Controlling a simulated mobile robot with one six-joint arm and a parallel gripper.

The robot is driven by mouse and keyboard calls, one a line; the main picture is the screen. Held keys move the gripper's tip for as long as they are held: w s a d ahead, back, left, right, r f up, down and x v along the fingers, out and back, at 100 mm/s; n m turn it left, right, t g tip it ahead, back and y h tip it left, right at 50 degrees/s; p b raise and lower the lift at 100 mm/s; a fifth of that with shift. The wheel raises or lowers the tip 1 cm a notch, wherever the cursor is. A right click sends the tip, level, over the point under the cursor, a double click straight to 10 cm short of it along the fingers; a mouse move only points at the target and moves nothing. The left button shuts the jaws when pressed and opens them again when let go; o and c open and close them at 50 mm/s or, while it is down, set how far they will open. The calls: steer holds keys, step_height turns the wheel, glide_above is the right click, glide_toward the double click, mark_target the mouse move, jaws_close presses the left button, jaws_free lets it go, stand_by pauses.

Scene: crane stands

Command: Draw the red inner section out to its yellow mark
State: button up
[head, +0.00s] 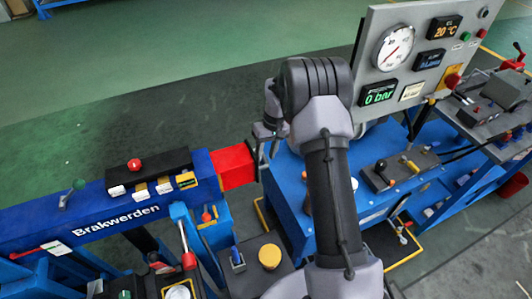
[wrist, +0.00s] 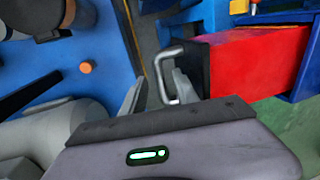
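The red inner section (head: 237,167) sticks a short way out of the right end of the blue boom marked "Brakwerden" (head: 60,222). In the wrist view the red section (wrist: 258,65) ends in a black plate (wrist: 197,70) with a metal loop handle (wrist: 161,78). My gripper (head: 262,148) is at this end. In the wrist view its fingers (wrist: 158,92) stand apart, one on each side of the handle, with a visible gap on the left; contact on the right is unclear. I cannot make out a yellow mark on the red section.
A blue bench (head: 290,195) with valves and levers stands to the right of the boom end. A gauge panel (head: 420,50) reading 0 bar stands behind it. Controls and levers (head: 150,180) sit on the boom. Green floor is open behind the boom.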

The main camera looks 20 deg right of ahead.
steer(key=d+r+p, duration=0.3)
steer(key=r+p, duration=0.2)
steer(key=r, duration=1.2)
steer(key=shift+r, duration=0.1)
steer(key=s+a+r+m+t+b, duration=0.2)
steer(key=s+a+r+t+b, duration=0.15)
steer(key=s+a+r, duration=0.85)
steer(key=s+a+f+m+t+b, duration=0.1)
steer(key=s+a, duration=0.1)
steer(key=s, duration=0.7)
steer(key=s+a+f+m+t+b, duration=0.1)
steer(key=s+a+b, duration=0.1)
steer(key=s, duration=0.8)
steer(key=shift+a+f+m, duration=0.3)
steer(key=shift+a+f, duration=0.05)
steer(key=shift+a, duration=0.4)
